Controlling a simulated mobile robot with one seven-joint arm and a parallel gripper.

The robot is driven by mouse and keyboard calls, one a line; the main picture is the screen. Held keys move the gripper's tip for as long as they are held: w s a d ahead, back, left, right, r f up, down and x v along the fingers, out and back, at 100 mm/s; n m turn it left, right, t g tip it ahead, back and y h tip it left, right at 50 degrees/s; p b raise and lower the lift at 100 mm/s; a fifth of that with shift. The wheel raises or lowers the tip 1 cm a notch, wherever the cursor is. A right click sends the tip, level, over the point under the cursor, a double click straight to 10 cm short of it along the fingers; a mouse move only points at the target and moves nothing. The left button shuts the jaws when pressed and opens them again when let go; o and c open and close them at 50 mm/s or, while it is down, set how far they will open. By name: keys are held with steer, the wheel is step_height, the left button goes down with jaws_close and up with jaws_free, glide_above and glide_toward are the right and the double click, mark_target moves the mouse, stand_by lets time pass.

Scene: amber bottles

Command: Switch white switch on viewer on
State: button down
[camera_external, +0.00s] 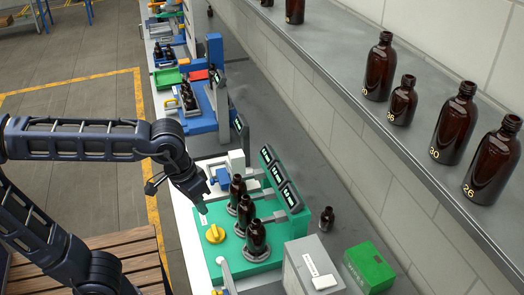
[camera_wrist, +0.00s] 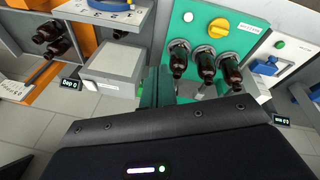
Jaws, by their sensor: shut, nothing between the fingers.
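A grey box (camera_external: 301,257), which I take to be the viewer, stands at the near end of the bench. A white switch-like part (camera_external: 319,275) lies on its slanted face; whether it is on or off is too small to tell. My gripper (camera_external: 201,208) is shut and empty, pointing down above the left edge of the green station, apart from the grey box. The dark gripper body fills the lower wrist view.
The green station (camera_external: 212,262) holds a yellow knob (camera_external: 215,234) and three amber bottles (camera_external: 246,212) between my gripper and the grey box. A green box (camera_external: 369,268) is right of the grey box. A small bottle (camera_external: 327,219) stands behind. Larger bottles line the shelf (camera_external: 345,85).

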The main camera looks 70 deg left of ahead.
steer(key=w+d+r+n+g, duration=0.1)
steer(key=w+d+r+n, duration=0.25)
steer(key=w, duration=0.45)
steer(key=n+g+y, duration=0.1)
steer(key=n+g, duration=0.3)
steer(key=n, duration=0.5)
glide_above(320, 282)
steer(key=w, duration=0.3)
steer(key=shift+d+f+n, duration=0.1)
steer(key=shift+f+n, duration=0.25)
steer(key=shift+f, duration=0.1)
steer(key=f, duration=0.4)
steer(key=s+f, duration=0.1)
steer(key=f, duration=0.4)
steer(key=s+f, duration=0.1)
steer(key=f, duration=0.3)
steer(key=shift+s+f, duration=0.25)
steer(key=shift+f, duration=0.1)
